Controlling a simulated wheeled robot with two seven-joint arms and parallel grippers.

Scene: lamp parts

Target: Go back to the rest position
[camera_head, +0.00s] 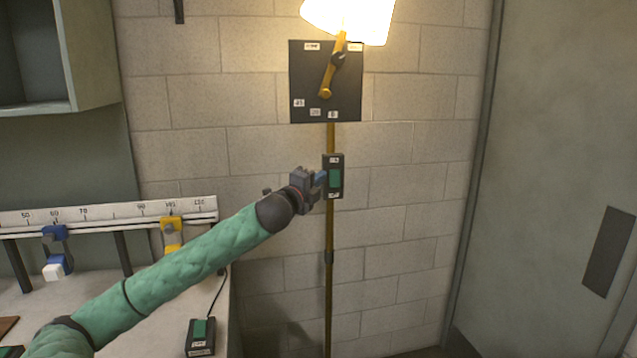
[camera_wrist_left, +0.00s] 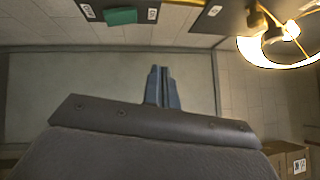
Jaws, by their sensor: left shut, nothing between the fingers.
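My left gripper (camera_head: 319,179) reaches in from the left on a green-sleeved arm. Its blue fingers are shut and empty, just left of a black switch box with a green rocker (camera_head: 335,178) on the lamp's pole. In the left wrist view the closed fingers (camera_wrist_left: 162,88) show at the middle, and the switch box (camera_wrist_left: 120,15) lies at the top, apart from the fingertips. The lit lamp (camera_head: 348,18) glows above a black panel (camera_head: 308,80) with an orange lever (camera_head: 331,76). The lamp also shows in the left wrist view (camera_wrist_left: 278,42). My right gripper is not in view.
A workbench (camera_head: 122,318) at the left carries a white ruler rail (camera_head: 110,214) with blue (camera_head: 55,240) and yellow (camera_head: 171,234) sliders. A second switch box (camera_head: 200,338) sits on its right edge. A cabinet (camera_head: 75,55) hangs at upper left. A grey door (camera_head: 560,150) is at right.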

